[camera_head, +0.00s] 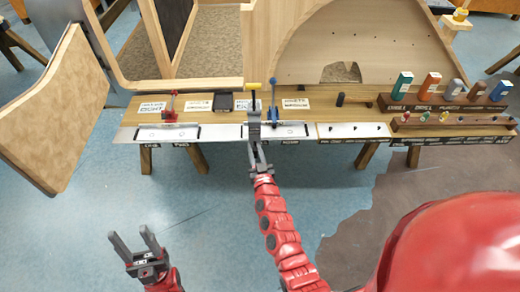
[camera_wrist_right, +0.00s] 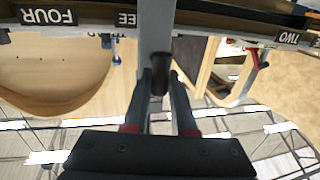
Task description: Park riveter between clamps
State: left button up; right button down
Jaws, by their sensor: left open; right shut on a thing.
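The riveter (camera_head: 254,116) looks like a grey upright tool. My right gripper (camera_head: 257,150) is shut on its lower end, in front of the bench edge. In the right wrist view the riveter (camera_wrist_right: 157,32) crosses the shelf edge between the gripper's fingers (camera_wrist_right: 160,95). A red clamp (camera_head: 171,108) stands on the bench to the left. A blue clamp (camera_head: 272,102) stands just right of the riveter, close to it in the picture. Whether the riveter touches the bench cannot be told. My left gripper (camera_head: 130,238) is open and empty over the floor at lower left.
The wooden bench (camera_head: 225,116) has a metal front strip and labels, with a black tray (camera_head: 227,101) between the clamps. Coloured bottles (camera_head: 432,85) stand in a rack on the right. A curved wooden frame (camera_head: 320,60) rises behind. A padded panel (camera_head: 60,110) leans at left.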

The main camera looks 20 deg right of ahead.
jog(key=w+a+p, duration=0.2)
jog(key=w+a, duration=0.1)
jog(key=a, duration=0.9)
jog(key=shift+w+a+p, duration=0.35)
jog(key=shift+a+p, duration=0.05)
jog(key=c, duration=0.7)
grip_release()
jog(key=shift+c, duration=0.2)
jog(key=shift+s, duration=0.1)
jog(key=s+a+b, duration=0.1)
jog(key=s+b, duration=0.1)
jog(key=s, duration=1.5)
jog(key=shift+a, duration=0.2)
